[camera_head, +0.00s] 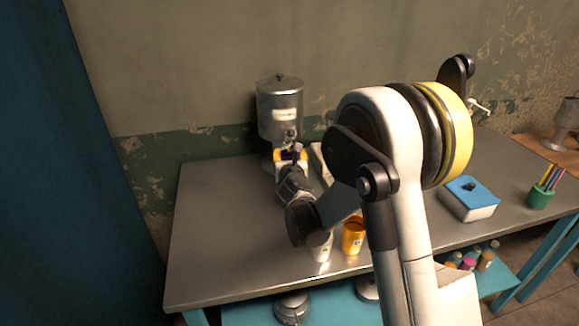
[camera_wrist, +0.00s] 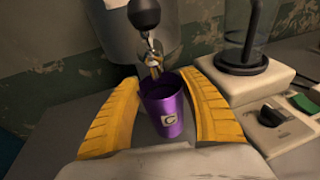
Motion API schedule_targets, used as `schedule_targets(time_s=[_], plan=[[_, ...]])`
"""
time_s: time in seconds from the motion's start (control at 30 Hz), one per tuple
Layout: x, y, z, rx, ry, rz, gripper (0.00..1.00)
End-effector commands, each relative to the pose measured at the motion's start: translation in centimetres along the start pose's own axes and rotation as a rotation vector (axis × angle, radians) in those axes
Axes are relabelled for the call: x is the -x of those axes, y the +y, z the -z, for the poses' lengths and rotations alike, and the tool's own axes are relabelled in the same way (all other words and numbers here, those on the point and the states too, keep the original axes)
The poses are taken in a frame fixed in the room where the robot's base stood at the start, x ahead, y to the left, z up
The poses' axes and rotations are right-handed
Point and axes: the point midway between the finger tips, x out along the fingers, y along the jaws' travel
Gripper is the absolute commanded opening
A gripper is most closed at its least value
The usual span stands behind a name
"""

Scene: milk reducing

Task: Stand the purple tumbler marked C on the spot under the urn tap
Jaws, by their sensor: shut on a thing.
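The purple tumbler marked C (camera_wrist: 166,112) is between the yellow fingers of my gripper (camera_wrist: 160,112), which is shut on it. Its open rim faces up and its label faces the wrist camera. The urn tap (camera_wrist: 153,58), with a black ball knob, is just beyond and above the rim in the wrist view. In the head view my gripper (camera_head: 291,156) is at the foot of the grey metal urn (camera_head: 280,108), and the tumbler is mostly hidden. The spot under the tap is hidden, and I cannot tell whether the tumbler's base touches anything.
A pale blender base (camera_wrist: 262,85) with a glass jar stands close right of my gripper. A white cup (camera_head: 320,247) and an orange tumbler (camera_head: 353,238) stand near the front edge of the metal table (camera_head: 225,240). A blue-topped box (camera_head: 470,197) is at right. The table's left part is clear.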

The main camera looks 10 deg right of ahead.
Motion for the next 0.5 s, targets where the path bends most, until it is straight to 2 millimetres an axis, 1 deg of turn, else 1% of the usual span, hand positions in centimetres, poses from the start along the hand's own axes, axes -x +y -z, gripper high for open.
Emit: schedule_targets(time_s=[0.03,0.1,0.17,0.5], plan=[[-0.2,0.0,1.5,0.000,0.000,0.000,0.19],[-0.4,0.0,2.8,0.000,0.000,0.000,0.19],[-0.5,0.0,3.4,0.000,0.000,0.000,0.19],[-0.5,0.0,3.5,0.001,0.000,0.000,0.19]])
